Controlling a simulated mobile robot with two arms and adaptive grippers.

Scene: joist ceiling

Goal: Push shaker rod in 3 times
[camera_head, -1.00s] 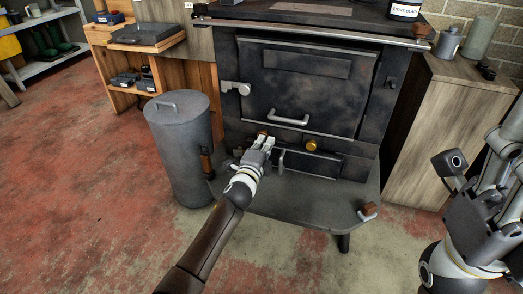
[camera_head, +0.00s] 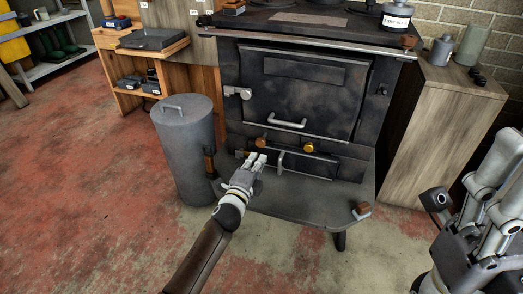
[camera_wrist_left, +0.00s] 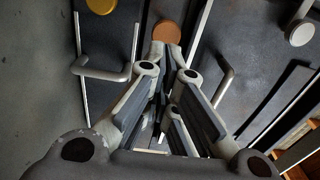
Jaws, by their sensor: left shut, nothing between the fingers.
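The black stove has a row of small controls low on its front. The shaker rod's round copper-brown end (camera_head: 261,142) shows there, just beyond the tips of my left gripper (camera_head: 257,159). In the left wrist view the same brown end (camera_wrist_left: 166,32) is straight ahead of the shut, empty fingertips (camera_wrist_left: 165,52). I cannot tell whether they touch it. The rod's shaft is hidden, so how far it stands out is unclear. My right gripper (camera_head: 460,220) is at the right edge, away from the stove; its jaws are unclear.
A brass knob (camera_head: 308,147) sits right of the rod end, above a drawer with a metal handle (camera_head: 281,162). A grey lidded bin (camera_head: 185,150) stands close on the left. The stove's grey ledge (camera_head: 290,205) lies below, with a brown-handled part (camera_head: 361,211) at its corner.

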